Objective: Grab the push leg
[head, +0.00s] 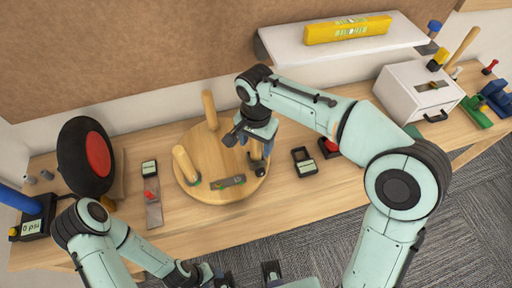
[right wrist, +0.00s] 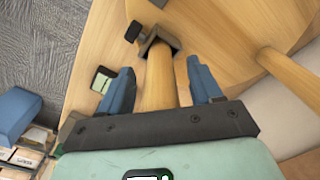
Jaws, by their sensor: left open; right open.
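An upturned round wooden seat (head: 222,194) lies on the bench with several wooden legs standing on it. One leg (right wrist: 158,78) sits in a dark square bracket (right wrist: 158,40) with a black knob (right wrist: 133,31). In the head view this leg (head: 254,151) is mostly hidden by my right gripper (head: 252,139). My right gripper (right wrist: 160,80) is open, with its blue fingers on either side of the leg and visible gaps. My left gripper (head: 215,276) is low at the bottom edge, away from the seat, and only partly visible.
Two more legs (head: 209,110) (head: 185,164) rise from the seat. A black and red disc (head: 88,158) is at the left. A gauge (head: 304,161) and a red button (head: 329,146) stand right of the seat. A white drawer box (head: 410,93) and a shelf (head: 290,45) are behind.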

